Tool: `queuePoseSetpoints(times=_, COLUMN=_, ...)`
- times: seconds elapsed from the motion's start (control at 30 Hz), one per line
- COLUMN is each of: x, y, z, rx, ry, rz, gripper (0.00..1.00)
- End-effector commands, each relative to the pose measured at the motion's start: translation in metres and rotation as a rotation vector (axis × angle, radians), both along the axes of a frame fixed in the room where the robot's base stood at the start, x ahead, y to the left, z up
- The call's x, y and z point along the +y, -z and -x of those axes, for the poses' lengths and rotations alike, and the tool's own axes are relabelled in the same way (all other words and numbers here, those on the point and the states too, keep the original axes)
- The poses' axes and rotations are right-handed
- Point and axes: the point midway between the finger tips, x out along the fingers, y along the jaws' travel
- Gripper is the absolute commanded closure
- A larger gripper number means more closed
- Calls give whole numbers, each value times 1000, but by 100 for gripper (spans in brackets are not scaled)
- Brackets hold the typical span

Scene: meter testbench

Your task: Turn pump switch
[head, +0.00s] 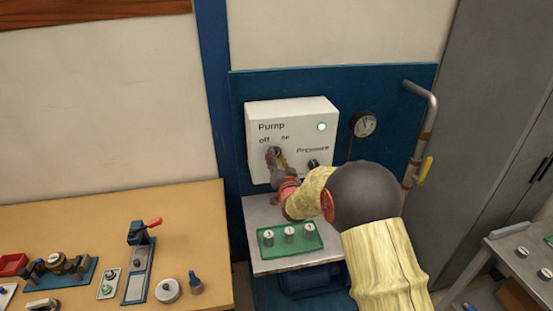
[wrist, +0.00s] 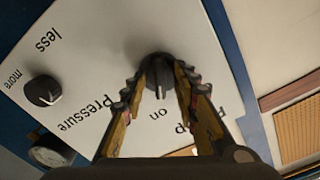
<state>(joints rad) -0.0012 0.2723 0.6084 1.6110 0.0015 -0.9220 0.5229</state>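The white pump box (head: 290,118) is mounted on a blue panel and carries the words "Pump", "off", "on" and "Pressure". A green light (head: 321,127) glows at its upper right. The dark pump switch (wrist: 157,72) shows in the wrist view, its pointer toward the "on" label. My gripper (head: 274,154) reaches the switch at the box's left side. In the wrist view my gripper's fingers (wrist: 160,80) lie on either side of the switch, their tips seemingly against it. The "off" label is not visible in the wrist view.
The pressure knob (head: 313,164) sits right of the switch. A round gauge (head: 364,124) and a grey pipe (head: 427,125) with a yellow handle are further right. A green tray (head: 268,252) with several weights stands below the box. A wooden bench (head: 90,215) is at left.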

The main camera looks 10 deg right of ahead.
Motion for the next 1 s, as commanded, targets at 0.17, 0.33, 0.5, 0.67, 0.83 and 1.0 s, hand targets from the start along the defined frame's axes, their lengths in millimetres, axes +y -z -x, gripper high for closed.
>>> queuePoseSetpoints(times=0.17, x=0, y=0, z=-3, rx=0, ry=0, rz=0, gripper=70)
queuePoseSetpoints(times=0.33, x=0, y=0, z=-2, rx=1, ry=-1, rz=0, gripper=73)
queuePoseSetpoints(times=0.5, x=0, y=0, z=-2, rx=1, ry=-1, rz=0, gripper=82)
queuePoseSetpoints(times=0.67, x=0, y=0, z=-2, rx=1, ry=-1, rz=0, gripper=92)
queuePoseSetpoints(times=0.83, x=0, y=0, z=-2, rx=1, ry=0, rz=0, gripper=100)
queuePoseSetpoints(times=1.0, x=0, y=0, z=-2, rx=1, ry=0, rz=0, gripper=100)
